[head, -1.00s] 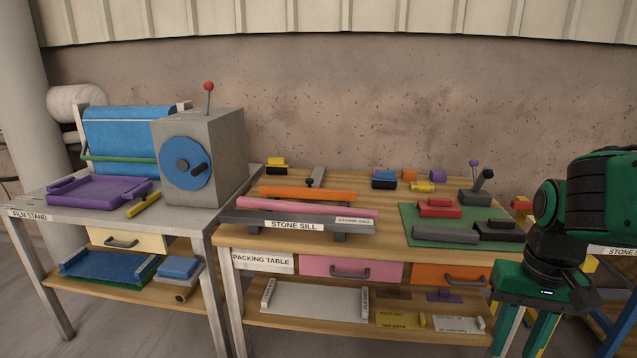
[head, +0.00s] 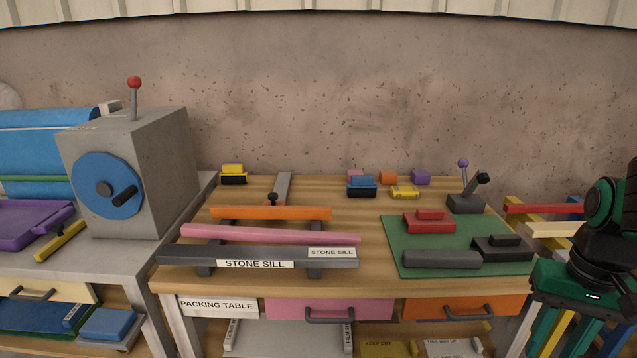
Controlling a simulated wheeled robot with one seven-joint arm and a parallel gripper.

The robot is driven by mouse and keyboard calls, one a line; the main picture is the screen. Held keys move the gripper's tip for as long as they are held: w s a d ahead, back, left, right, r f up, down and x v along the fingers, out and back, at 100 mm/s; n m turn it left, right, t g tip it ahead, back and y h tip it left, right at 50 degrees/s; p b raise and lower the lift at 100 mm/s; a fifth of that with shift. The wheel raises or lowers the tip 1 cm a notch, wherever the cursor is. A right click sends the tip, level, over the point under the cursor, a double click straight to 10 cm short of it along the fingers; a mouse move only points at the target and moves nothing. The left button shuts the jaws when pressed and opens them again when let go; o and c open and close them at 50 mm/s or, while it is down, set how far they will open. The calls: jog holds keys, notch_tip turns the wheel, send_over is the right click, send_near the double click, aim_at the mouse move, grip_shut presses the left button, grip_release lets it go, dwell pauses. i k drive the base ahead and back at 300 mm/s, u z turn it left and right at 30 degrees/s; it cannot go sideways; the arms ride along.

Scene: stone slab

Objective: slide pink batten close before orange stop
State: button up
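The pink batten (head: 256,234) is a long bar lying left to right just behind the dark stone sill (head: 180,254) on the packing table. The orange stop (head: 272,213) is a shorter bar behind it, with a narrow strip of table visible between them. The batten reaches past the stop's left end and slightly past its right end. My gripper (head: 566,318), green with two fingers pointing down, is at the lower right edge of the head view, apart from both bars.
A green mat (head: 398,240) with a red block (head: 428,224) and dark blocks lies on the table's right half. Small coloured blocks stand along the back. A grey clamp bar (head: 283,186) sits behind the stop. The grey machine (head: 165,170) stands at left.

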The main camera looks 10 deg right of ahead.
aim_at(316, 238)
jog(key=z, duration=0.1)
jog(key=i, duration=1.05)
jog(key=u, duration=0.15)
